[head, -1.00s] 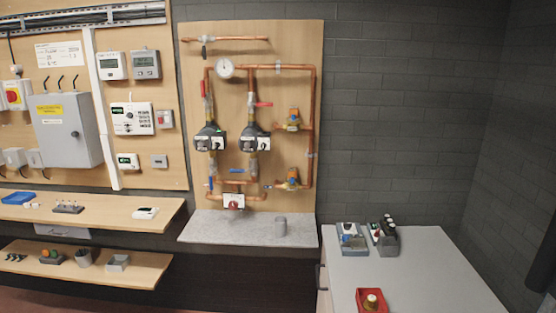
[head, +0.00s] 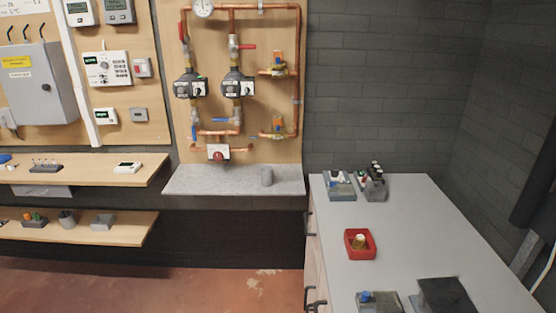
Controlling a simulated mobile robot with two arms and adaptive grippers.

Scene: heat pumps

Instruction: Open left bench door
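The bench (head: 415,226) stands at the right, with a light grey top. Its front faces left and shows as a narrow pale strip of door and drawer fronts (head: 312,262), seen at a steep angle. A dark handle (head: 308,222) sits high on this front, and more dark handles (head: 314,298) show at the bottom edge of the picture. I cannot tell which front is the left door; no front looks clearly open. Neither of my grippers is in view.
A red tray (head: 360,243) and tool holders (head: 370,184) are on the bench top. A grey ledge (head: 235,180) under the copper pipe panel and two wooden shelves (head: 85,229) project from the wall. The reddish floor (head: 220,290) left of the bench is clear.

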